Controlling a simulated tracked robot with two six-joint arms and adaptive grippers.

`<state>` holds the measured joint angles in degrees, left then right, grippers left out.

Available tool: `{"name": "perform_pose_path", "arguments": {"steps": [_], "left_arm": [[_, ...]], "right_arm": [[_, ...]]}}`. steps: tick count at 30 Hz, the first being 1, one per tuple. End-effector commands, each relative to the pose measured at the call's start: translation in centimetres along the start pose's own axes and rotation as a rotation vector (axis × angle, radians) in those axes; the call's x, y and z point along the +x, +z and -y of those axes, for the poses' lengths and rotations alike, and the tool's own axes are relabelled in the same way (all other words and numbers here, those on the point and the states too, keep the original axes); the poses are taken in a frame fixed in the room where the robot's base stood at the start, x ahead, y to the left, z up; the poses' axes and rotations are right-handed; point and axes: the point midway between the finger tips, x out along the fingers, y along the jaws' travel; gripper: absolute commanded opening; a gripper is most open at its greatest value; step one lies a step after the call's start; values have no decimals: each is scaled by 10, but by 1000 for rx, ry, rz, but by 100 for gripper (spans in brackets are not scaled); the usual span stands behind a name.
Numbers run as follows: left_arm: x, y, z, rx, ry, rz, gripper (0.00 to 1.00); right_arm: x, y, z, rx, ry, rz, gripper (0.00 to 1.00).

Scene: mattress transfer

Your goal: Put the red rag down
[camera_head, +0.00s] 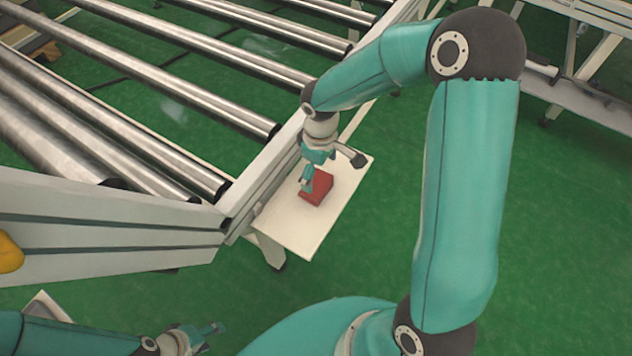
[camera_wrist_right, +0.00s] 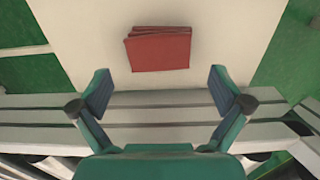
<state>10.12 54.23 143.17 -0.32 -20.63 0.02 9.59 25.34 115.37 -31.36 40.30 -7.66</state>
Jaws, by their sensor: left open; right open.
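The red rag (camera_head: 318,188) is a folded rectangle lying on a white board (camera_head: 303,232) beside the roller frame. It also shows in the right wrist view (camera_wrist_right: 158,50), flat on the white surface and beyond the fingertips. My right gripper (camera_head: 308,184) is just above and to the left of the rag in the head view. In the right wrist view its fingers (camera_wrist_right: 158,88) are spread wide with nothing between them. My left gripper (camera_head: 211,338) is low at the bottom left of the head view, far from the rag, open and empty.
A frame with several metal rollers (camera_head: 190,100) fills the upper left, its pale side rail (camera_head: 262,170) running along the board. Another pale frame (camera_head: 590,105) stands at the upper right. Green floor (camera_head: 570,230) is clear at the right. A yellow object (camera_head: 8,253) shows at the left edge.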

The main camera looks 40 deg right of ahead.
Motion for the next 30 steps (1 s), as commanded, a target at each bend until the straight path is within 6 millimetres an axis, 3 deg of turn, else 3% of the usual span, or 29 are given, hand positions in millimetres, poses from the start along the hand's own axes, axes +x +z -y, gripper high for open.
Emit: {"name": "perform_pose_path", "arguments": {"steps": [3,10,30], "left_arm": [[-3,0,-1,0,0,0,50],[-5,0,-2,0,0,0,50],[-5,0,-2,0,0,0,50]], "right_arm": [[-26,-1,0,0,2,-3,100],[-53,0,0,-1,1,0,100],[-56,0,0,-2,0,1,100]]}}
